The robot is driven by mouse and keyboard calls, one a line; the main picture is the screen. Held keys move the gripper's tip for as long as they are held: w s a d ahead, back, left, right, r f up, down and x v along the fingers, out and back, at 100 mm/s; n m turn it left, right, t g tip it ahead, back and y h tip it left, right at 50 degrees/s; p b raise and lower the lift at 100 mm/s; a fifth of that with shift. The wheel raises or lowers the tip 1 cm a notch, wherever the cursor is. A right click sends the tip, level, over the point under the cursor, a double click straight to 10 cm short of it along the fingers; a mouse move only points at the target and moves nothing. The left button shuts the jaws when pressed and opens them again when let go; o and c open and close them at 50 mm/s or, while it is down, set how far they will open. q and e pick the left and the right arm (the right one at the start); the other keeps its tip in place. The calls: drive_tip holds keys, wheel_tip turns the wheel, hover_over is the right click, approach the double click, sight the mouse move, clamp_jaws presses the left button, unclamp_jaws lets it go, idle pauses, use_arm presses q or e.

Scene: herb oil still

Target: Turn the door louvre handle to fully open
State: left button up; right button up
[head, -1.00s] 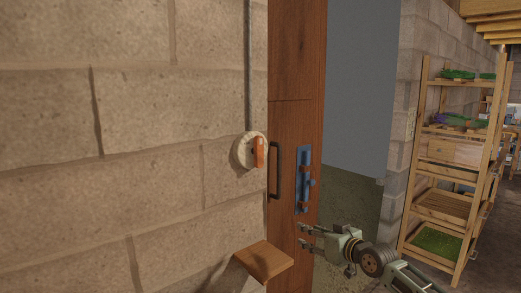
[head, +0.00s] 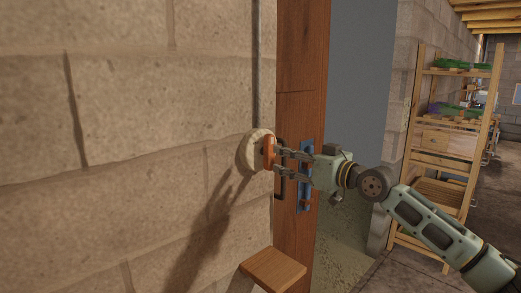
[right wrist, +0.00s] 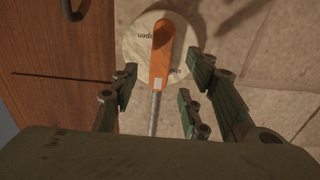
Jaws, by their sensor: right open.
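The louvre handle is an orange lever (head: 268,152) on a round cream plate (head: 254,148) fixed to the block wall, left of the wooden door post. The plate (right wrist: 143,48) there bears the word "open" upside down and another, partly hidden word. My left gripper is not in view.
A black pull handle (head: 279,188) and a blue bolt (head: 305,180) are on the wood behind my right gripper. A small wooden ledge (head: 272,268) juts out below. Wooden shelving (head: 445,150) stands at the right.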

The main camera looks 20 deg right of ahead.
sight(272, 152)
drive_tip(key=p+x, duration=0.1)
drive_tip(key=x, duration=0.1)
drive_tip(key=p+x, duration=0.1)
drive_tip(key=x, duration=0.1)
drive_tip(key=shift+w+a+r, duration=0.1)
drive_tip(key=shift+a+r, duration=0.05)
drive_tip(key=shift+r, duration=0.25)
drive_tip(key=shift+p+x, duration=0.35)
drive_tip(key=shift+x, duration=0.75)
drive_tip(key=shift+w+a+f, duration=0.1)
drive_tip(key=shift+w+f, duration=0.15)
drive_tip(key=shift+f, duration=0.05)
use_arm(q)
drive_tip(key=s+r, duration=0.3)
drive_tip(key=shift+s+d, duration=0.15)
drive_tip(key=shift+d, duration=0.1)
use_arm(e)
clamp_jaws()
